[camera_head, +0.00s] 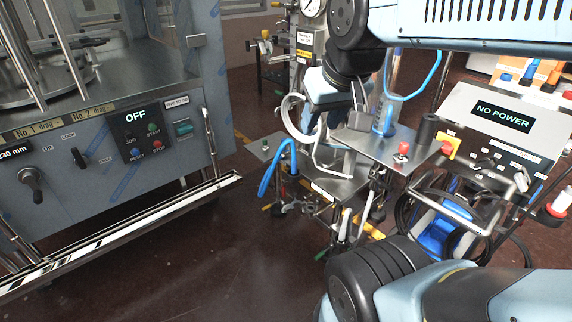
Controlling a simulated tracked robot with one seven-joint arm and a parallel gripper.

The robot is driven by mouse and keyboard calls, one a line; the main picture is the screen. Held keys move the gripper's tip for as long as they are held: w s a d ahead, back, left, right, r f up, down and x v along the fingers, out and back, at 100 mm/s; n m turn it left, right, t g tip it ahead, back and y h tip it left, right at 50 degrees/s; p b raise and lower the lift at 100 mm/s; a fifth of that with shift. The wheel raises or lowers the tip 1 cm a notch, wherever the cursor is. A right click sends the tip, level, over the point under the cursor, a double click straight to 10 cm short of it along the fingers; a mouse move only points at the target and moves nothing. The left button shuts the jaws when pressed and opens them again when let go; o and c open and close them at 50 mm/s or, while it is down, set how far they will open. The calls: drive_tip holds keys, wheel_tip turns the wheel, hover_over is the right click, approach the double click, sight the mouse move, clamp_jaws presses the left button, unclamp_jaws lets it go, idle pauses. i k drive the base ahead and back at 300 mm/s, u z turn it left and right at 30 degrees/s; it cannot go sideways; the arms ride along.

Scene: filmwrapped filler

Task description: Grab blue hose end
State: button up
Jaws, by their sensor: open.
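A blue hose (268,178) arches beside the small metal stand in the middle of the head view. One side hangs down on the left, and its lower tip is small. The other side runs to a fitting on the stand. My gripper (333,160) is below my pale blue wrist, to the right of this hose and apart from it in the picture. It is open, with no hose seen between its fingers; its outline blends with the metal parts behind. Another thin blue hose (437,68) loops at the upper right, near a blue cylinder (383,118).
A large steel machine (100,200) marked OFF stands at left, with a long low rail (130,232) along its front. A console (497,120) reading NO POWER stands at right, with black cables below. A metal plate (385,150) bears a red knob. The brown floor front centre is clear.

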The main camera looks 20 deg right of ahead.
sight(294, 163)
drive_tip(key=z, duration=0.05)
drive_tip(key=i, duration=1)
drive_tip(key=u, duration=0.05)
